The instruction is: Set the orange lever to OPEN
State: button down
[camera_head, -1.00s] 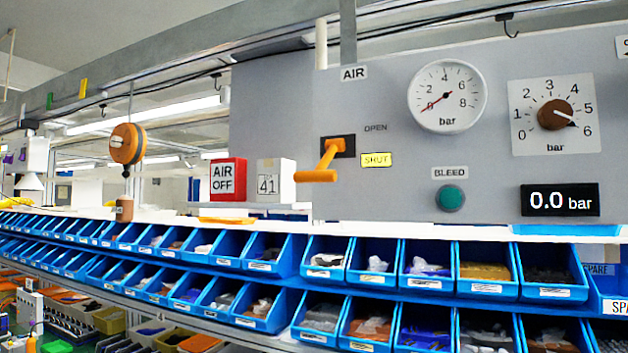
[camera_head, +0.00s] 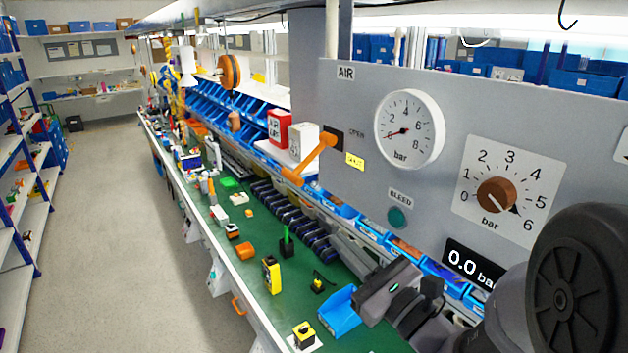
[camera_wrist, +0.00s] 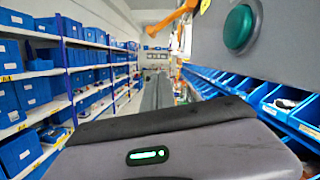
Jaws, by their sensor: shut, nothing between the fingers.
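The orange lever (camera_head: 312,160) is on the grey panel (camera_head: 420,75). It slants down and left from a dark mount, with its handle standing out from the panel. The word OPEN (camera_head: 356,134) is printed beside the mount, and a yellow SHUT label (camera_head: 354,161) is below it. The lever also shows at the top of the wrist view (camera_wrist: 184,16). My gripper (camera_head: 338,238) is low in front of the panel, below the lever and apart from it. In the wrist view its fingers (camera_wrist: 158,80) lie together, pointing forward, with nothing between them.
The green bleed button (camera_head: 397,217), round gauge (camera_head: 409,129), brown dial (camera_head: 496,194) and 0.0 bar display (camera_head: 471,262) are on the panel. A green bench (camera_head: 262,320) with small items runs below. A clear aisle (camera_head: 110,220) lies left.

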aim_at(310, 158)
jog(key=w+a+r+p, duration=0.6)
jog(key=w+a, duration=0.1)
jog(key=shift+w, duration=0.2)
dwell(0.4)
jog(key=shift+r, duration=0.15)
